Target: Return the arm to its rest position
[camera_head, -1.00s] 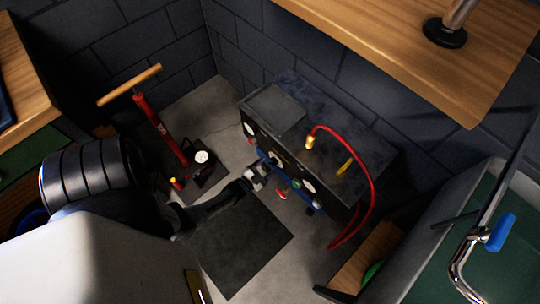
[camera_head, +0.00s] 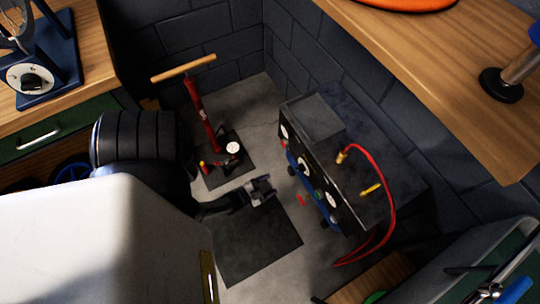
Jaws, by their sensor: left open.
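My left gripper (camera_head: 262,189) reaches in from the left on my dark arm (camera_head: 150,185). It is open and empty, above the floor near the dark square mat (camera_head: 255,245). It is apart from the front of the dark compressor-like box (camera_head: 365,165), which stands to its right with dials, coloured knobs and a red hose (camera_head: 390,190). My right gripper is not in view.
A red floor pump (camera_head: 207,122) with a wooden handle stands behind the gripper near the brick wall. A wooden bench with a green drawer (camera_head: 75,130) is at left. A wooden worktop (camera_head: 440,80) overhangs at upper right. A grey-green basin (camera_head: 470,265) is at lower right.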

